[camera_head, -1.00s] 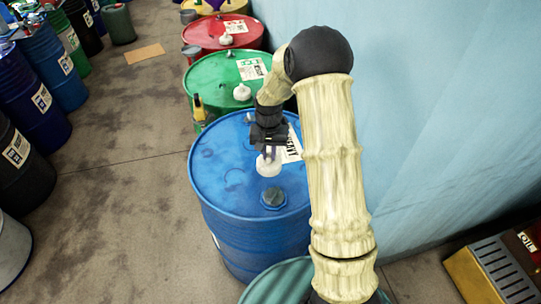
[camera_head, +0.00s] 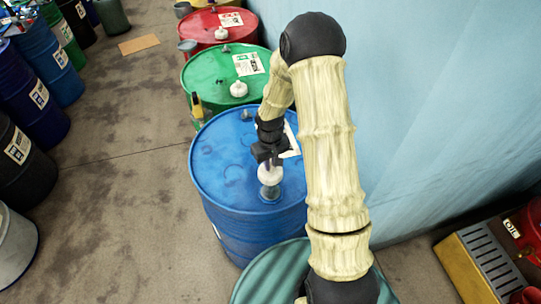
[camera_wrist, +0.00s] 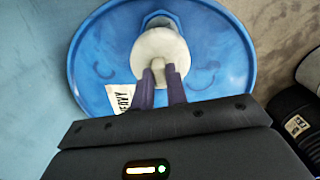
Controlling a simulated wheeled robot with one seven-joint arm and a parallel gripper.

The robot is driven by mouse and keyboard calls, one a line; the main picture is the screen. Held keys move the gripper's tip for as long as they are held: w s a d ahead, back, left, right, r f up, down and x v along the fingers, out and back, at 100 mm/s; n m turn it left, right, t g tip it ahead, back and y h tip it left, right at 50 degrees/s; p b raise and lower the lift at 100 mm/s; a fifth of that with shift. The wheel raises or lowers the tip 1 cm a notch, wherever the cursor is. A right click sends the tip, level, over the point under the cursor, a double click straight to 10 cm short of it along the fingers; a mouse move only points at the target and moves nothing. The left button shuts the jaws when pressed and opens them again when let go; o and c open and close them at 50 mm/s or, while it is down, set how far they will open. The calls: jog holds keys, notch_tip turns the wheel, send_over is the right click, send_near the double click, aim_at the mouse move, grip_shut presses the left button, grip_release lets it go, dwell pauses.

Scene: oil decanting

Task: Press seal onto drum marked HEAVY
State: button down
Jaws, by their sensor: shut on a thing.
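The blue drum (camera_head: 222,165) stands upright by the wall, its lid facing up. A white label on its lid, partly hidden by my arm in the head view, shows in the wrist view (camera_wrist: 120,98) with only part of its word readable. My gripper (camera_head: 269,164) is shut on a white round seal (camera_head: 269,174) by its knob. In the wrist view my two purple fingers (camera_wrist: 160,82) grip the seal (camera_wrist: 158,48). The grey opening (camera_head: 270,192) on the lid lies just below the seal, partly covered by it. I cannot tell if they touch.
A green drum (camera_head: 207,72) and a red drum (camera_head: 197,30) stand behind, each with a white seal on its lid. A teal drum (camera_head: 262,272) stands in front. The blue wall (camera_head: 430,130) is close on the right.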

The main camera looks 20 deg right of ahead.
aim_at(271, 172)
jog(key=shift+s+r+n, duration=0.15)
jog(key=shift+s+n, duration=0.25)
jog(key=shift+s, duration=0.1)
notch_tip(271, 172, down, 5)
jog(key=b, duration=0.3)
jog(key=shift+r, duration=0.15)
jog(key=shift+b, duration=0.3)
jog(key=shift+f+b, duration=0.35)
jog(key=shift+f, duration=0.1)
jog(key=shift+f+b, duration=1.8)
jog(key=shift+f, duration=0.55)
